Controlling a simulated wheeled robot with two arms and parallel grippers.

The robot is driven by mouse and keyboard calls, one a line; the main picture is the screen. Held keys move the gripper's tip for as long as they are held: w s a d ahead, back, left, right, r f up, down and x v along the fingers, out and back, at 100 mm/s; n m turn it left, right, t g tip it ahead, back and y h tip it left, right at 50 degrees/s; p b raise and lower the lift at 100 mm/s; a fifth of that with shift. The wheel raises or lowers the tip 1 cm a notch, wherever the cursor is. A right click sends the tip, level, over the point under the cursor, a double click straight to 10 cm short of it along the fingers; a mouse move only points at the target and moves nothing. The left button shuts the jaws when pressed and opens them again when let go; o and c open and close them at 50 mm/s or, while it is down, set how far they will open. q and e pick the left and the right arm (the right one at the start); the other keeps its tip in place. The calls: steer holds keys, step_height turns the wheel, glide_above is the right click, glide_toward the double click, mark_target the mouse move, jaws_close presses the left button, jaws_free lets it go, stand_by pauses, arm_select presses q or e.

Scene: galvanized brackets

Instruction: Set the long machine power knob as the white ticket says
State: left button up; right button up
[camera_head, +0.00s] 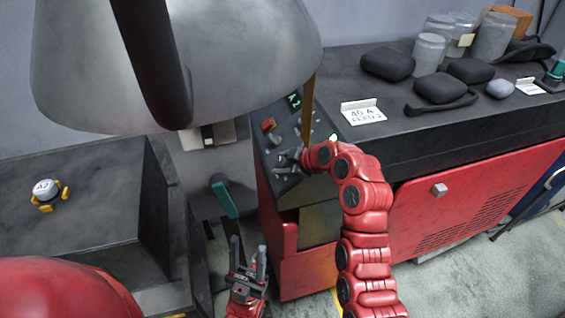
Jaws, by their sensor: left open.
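The white ticket (362,112) stands on the dark top of the long red machine (445,200). Its upper line looks like "40 A"; the lower line is too small to read surely. The machine's sloping control panel (281,118) has a small lit display (293,100) and a red button (269,125). I cannot make out the power knob for sure; my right gripper (283,160) covers the lower panel, close to or touching it. Whether its fingers are open is unclear. My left gripper (248,252) is open and empty, low in front of the machine's left end.
A big grey hood (230,60) hangs across the upper left. Black pouches (388,64), jars (430,55) and a second small card (530,86) lie on the machine top. A round white dial with yellow lugs (44,189) sits on the dark left bench (95,215).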

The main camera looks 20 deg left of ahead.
jaws_close()
steer(key=shift+f+b, duration=0.2)
steer(key=shift+b, duration=0.4)
steer(key=m+t+b, duration=0.1)
steer(key=t+b, duration=0.1)
steer(key=m+t+b, duration=0.1)
steer(key=t+b, duration=0.1)
steer(key=b, duration=0.1)
steer(key=shift+s+a+f+m, duration=0.15)
steer(key=shift+s+f+m, duration=0.05)
steer(key=shift+m, duration=0.1)
steer(key=m+t+h+b, duration=0.2)
steer(key=m+t+b, duration=0.1)
steer(key=t, duration=0.1)
steer(key=shift+r, duration=0.15)
steer(key=shift+r+m+t+b, duration=0.1)
steer(key=shift+m+t+b, duration=0.2)
steer(key=shift+m+t, duration=0.25)
steer(key=shift+h, duration=0.3)
steer(key=o, duration=0.8)
jaws_free()
steer(key=shift+w, duration=0.1)
